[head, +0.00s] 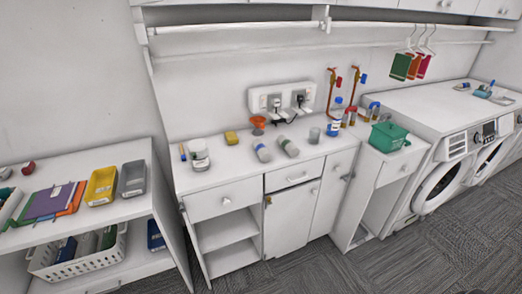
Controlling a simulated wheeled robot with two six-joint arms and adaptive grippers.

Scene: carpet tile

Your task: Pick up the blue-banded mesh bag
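No mesh bag can be told for sure at this size. A small pale roll with a blue part (262,152) lies on the middle counter and may be the blue-banded bag. A second pale grey roll (288,147) lies just to its right, its band colour unclear. Neither of my grippers is in view.
The counter (225,176) also holds a white-lidded jar (199,155), a yellow sponge (231,137), an orange funnel (258,121), a glass (314,135) and bottles (336,117). A green basket (388,136) stands right. A left shelf holds trays (101,186). Carpet in front is clear.

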